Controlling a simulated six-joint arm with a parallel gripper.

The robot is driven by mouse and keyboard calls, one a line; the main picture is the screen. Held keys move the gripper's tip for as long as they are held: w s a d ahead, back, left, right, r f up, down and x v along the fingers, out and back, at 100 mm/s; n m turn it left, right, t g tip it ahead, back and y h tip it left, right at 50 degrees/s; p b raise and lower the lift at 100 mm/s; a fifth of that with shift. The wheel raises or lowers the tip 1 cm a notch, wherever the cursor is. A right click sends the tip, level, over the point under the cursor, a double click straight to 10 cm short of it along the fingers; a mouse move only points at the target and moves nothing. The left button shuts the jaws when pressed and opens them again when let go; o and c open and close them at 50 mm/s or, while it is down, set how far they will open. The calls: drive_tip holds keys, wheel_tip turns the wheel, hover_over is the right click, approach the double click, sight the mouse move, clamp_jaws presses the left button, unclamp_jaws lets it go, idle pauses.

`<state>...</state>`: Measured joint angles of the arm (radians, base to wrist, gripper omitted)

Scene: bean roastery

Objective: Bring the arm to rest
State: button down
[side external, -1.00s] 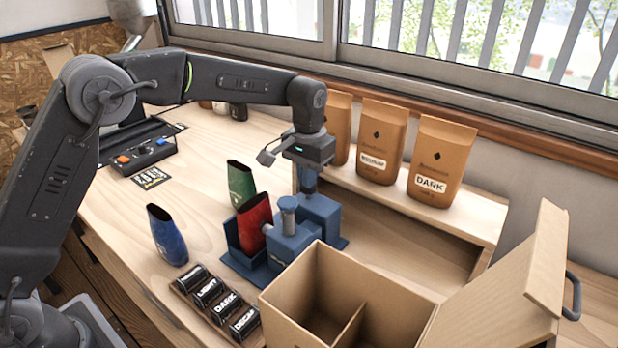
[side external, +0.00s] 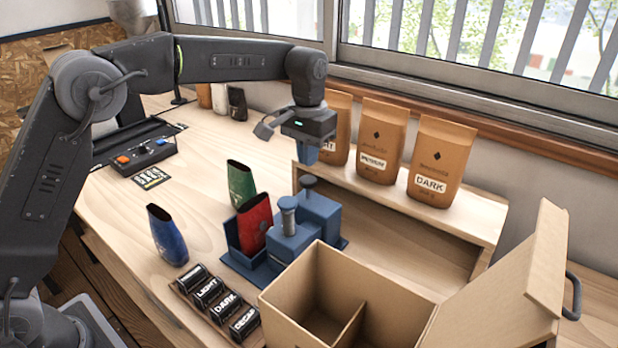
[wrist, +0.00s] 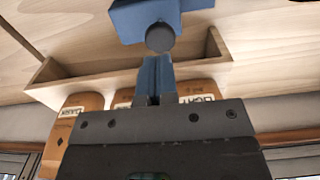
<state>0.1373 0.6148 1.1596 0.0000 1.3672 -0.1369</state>
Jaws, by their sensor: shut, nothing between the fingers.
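My gripper (side external: 306,153) hangs in the air above the blue device with plungers, apart from it. Its blue fingers are shut with nothing between them, and they also show together in the wrist view (wrist: 156,78). The blue device (side external: 318,210) stands on the wooden bench with two upright plungers. One plunger top (wrist: 160,37) shows beyond the fingertips in the wrist view. A red bag (side external: 255,225) stands upright in the blue holder at the device's left.
A green bag (side external: 241,183) and a blue bag (side external: 167,235) stand on the bench. Brown bags, one labelled DARK (side external: 441,162), line the shelf (side external: 440,220). An open cardboard box (side external: 290,301) is at the front.

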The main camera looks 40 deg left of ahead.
drive_tip(key=s+a+r+t, duration=0.15)
drive_tip(key=s+r, duration=0.25)
drive_tip(key=s, duration=0.4)
drive_tip(key=s+a+r+t, duration=0.1)
drive_tip(key=s+a+r, duration=0.2)
drive_tip(key=s+r, duration=0.3)
drive_tip(key=s+a+f+t, duration=0.1)
drive_tip(key=s+f, duration=0.2)
drive_tip(key=s, duration=0.5)
drive_tip(key=s+a+f+t, duration=0.1)
drive_tip(key=s+f+t, duration=0.1)
drive_tip(key=s, duration=0.7)
drive_tip(key=shift+a+f, duration=0.3)
drive_tip(key=shift+f, duration=0.4)
